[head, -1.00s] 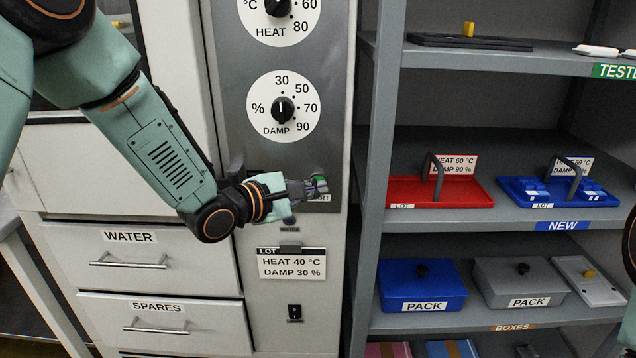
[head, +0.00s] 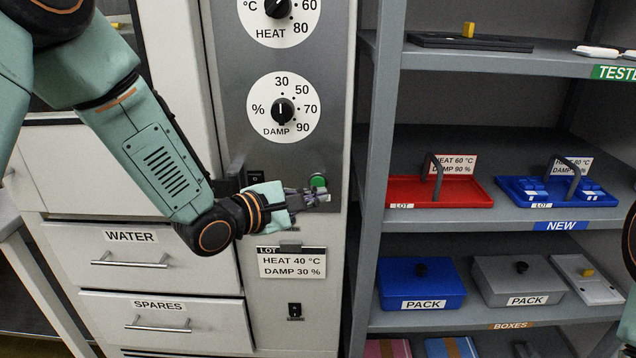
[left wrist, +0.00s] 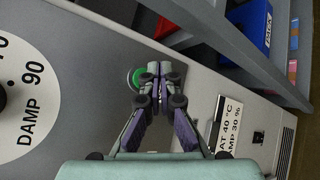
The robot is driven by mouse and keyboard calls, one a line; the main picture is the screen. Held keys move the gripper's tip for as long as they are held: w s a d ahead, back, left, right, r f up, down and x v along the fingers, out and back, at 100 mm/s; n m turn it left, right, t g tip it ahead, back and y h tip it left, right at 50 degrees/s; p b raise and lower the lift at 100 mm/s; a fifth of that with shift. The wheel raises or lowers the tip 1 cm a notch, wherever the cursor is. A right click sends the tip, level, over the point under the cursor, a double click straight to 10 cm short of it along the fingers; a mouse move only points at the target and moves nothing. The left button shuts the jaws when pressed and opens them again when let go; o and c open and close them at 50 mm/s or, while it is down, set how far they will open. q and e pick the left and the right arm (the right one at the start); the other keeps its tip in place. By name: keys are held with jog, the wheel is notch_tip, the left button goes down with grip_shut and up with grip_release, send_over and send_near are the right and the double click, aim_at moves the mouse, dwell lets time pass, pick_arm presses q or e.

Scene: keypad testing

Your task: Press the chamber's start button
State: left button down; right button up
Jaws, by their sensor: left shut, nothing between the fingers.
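The green start button (head: 318,181) is on the grey panel of the chamber (head: 232,75), below the damp dial. My left gripper (head: 323,198) is shut and empty, with its fingertips just below the button in the head view. In the left wrist view the green button (left wrist: 132,78) shows beside the shut fingertips (left wrist: 160,70), partly covered by them. I cannot tell whether the fingertips touch the panel. The label under the button is hidden behind the gripper. My right gripper is out of view.
The damp dial (head: 283,110) is above, and a lot card (head: 292,263) is below. A shelf unit with a red tray (head: 400,192) and a blue pack box (head: 396,290) stands to the right.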

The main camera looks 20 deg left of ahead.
pick_arm(q)
jog(key=shift+s+d+p, duration=0.15)
jog(key=shift+s+d, duration=0.05)
jog(key=shift+s, duration=0.5)
jog(key=shift+s+d+p, duration=0.1)
jog(key=shift+s+d, duration=0.1)
jog(key=shift+s, duration=0.45)
jog(key=shift+s+d+p, duration=0.15)
jog(key=shift+s+d, duration=0.05)
jog(key=shift+s, duration=0.5)
jog(key=s+a+f+m+g+y, duration=0.25)
jog(key=s+f+m, duration=0.25)
jog(key=f+m, duration=0.3)
jog(key=s+a+f+m+g+y, duration=0.25)
jog(key=s+f+m, duration=0.35)
jog(key=f, duration=0.3)
jog(key=s+f+m+g, duration=0.1)
jog(key=s+f+g, duration=0.2)
jog(key=s, duration=0.5)
jog(key=s+a+f+m+g+y, duration=0.1)
jog(key=s+f+m+g, duration=0.1)
jog(key=s+f, duration=0.4)
jog(key=s+f+m+g+y, duration=0.1)
jog(key=s+f+g, duration=0.2)
jog(key=s, duration=0.8)
notch_tip(320, 180, down, 2)
jog(key=shift+a+g, duration=0.15)
jog(key=shift+g, duration=0.15)
